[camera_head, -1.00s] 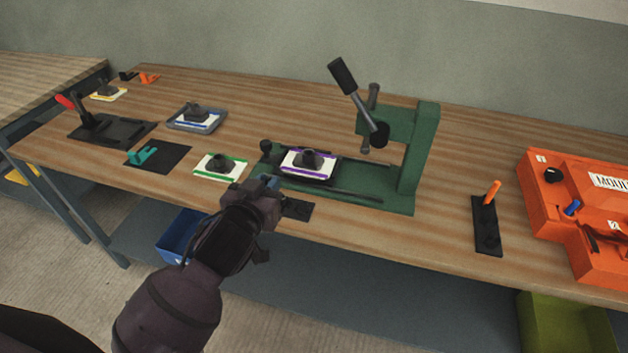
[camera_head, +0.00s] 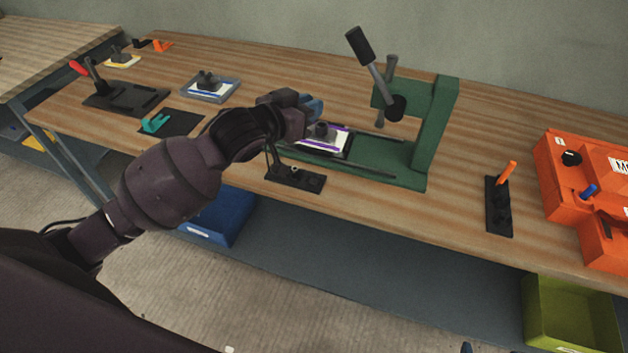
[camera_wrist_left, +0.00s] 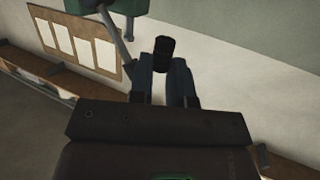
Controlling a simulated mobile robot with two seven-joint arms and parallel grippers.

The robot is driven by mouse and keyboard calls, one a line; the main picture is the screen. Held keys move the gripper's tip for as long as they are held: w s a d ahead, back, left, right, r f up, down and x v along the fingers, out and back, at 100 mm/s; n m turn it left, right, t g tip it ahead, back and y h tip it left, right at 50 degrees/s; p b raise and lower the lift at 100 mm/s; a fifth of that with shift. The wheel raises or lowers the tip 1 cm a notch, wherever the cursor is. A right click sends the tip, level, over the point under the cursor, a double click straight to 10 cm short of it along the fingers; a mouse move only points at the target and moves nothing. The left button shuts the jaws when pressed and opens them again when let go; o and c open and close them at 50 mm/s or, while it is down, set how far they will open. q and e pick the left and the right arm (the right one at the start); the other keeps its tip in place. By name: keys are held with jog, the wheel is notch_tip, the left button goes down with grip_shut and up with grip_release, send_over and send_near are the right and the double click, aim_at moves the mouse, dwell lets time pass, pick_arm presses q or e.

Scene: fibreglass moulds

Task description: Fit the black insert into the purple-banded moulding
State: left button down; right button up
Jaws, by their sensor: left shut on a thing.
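The purple-banded moulding (camera_head: 338,143) is a white piece with purple edges and a dark raised boss, lying on the bed of the green press (camera_head: 436,130). My left gripper (camera_head: 314,104) is in the air just above and behind its left end, partly covering the view of it. In the left wrist view the fingers are shut on the black insert (camera_wrist_left: 163,46), a small dark block standing out past the fingertips. In the head view the insert cannot be made out. My right gripper is not in view.
The press lever (camera_head: 371,65) leans above the bed. A black holder (camera_head: 295,178) stands at the table's front edge. An orange case (camera_head: 590,190) and an orange-pegged black stand (camera_head: 498,206) are at right. A blue-banded moulding (camera_head: 210,87) in a grey tray and a red-handled clamp (camera_head: 125,97) are at left.

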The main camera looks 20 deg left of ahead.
pick_arm(q)
jog(key=b, duration=0.2)
send_over(308, 187)
jog(key=f, duration=1.5)
jog(key=shift+w+d, duration=0.1)
jog(key=shift+w, duration=0.2)
jog(key=shift+f, duration=0.65)
notch_tip(308, 187, down, 3)
jog(key=shift+r, duration=0.1)
jog(key=shift+f, duration=0.4)
jog(key=c, duration=1.1)
grip_release()
jog(key=shift+f+b, duration=0.2)
jog(key=shift+b, duration=0.3)
jog(key=shift+s+r, duration=0.1)
jog(key=shift+s, duration=0.2)
jog(key=v, duration=1)
jog(key=shift+s+p, duration=0.15)
jog(key=shift+p, duration=0.15)
